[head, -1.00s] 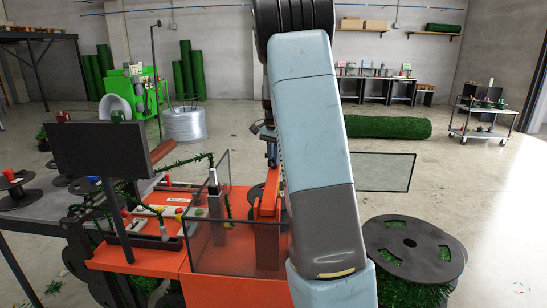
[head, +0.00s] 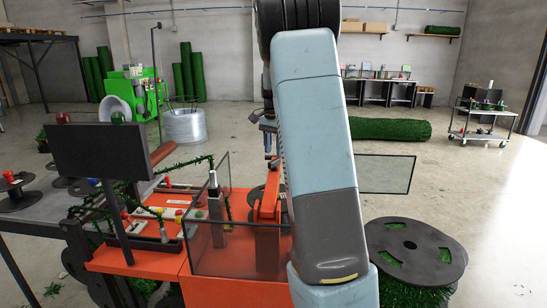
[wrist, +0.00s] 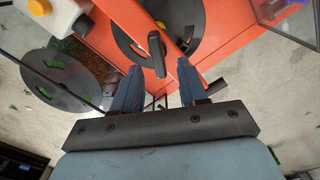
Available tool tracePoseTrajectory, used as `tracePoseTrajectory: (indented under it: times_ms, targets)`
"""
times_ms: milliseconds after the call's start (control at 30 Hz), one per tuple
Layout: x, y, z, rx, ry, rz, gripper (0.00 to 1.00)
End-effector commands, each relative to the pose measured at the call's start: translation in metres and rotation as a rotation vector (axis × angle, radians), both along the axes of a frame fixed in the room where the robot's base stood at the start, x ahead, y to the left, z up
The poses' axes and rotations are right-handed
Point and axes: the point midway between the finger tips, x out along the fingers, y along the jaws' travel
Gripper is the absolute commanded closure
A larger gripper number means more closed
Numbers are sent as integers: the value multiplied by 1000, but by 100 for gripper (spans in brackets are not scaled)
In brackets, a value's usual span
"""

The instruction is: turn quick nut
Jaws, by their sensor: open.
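In the wrist view, a dark knob-like piece (wrist: 156,52), which looks like the quick nut, stands out from an orange bar in front of a black spool disc (wrist: 185,15). My gripper (wrist: 159,72) is open, with its two blue-grey fingers on either side of the dark piece's lower end. Nothing is held, and I cannot tell whether either finger touches the piece. In the head view my gripper (head: 268,148) hangs above the orange bar (head: 267,205) of the machine, partly hidden by my arm. The quick nut is not clear there.
A clear guard (head: 225,245) stands on the orange machine left of my arm. A black monitor (head: 100,150) is further left. A large spool (head: 400,240) with green garland stands at the right. Another black disc (wrist: 65,80) is at the wrist view's left.

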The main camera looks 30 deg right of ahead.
Motion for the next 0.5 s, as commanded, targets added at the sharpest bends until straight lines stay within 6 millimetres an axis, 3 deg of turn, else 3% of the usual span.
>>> tracePoseTrajectory:
  times_ms: [200, 500]
  targets:
    - [1, 0, 45, -2, -3, 1, 57]
    - [2, 0, 86, -1, 0, 1, 57]
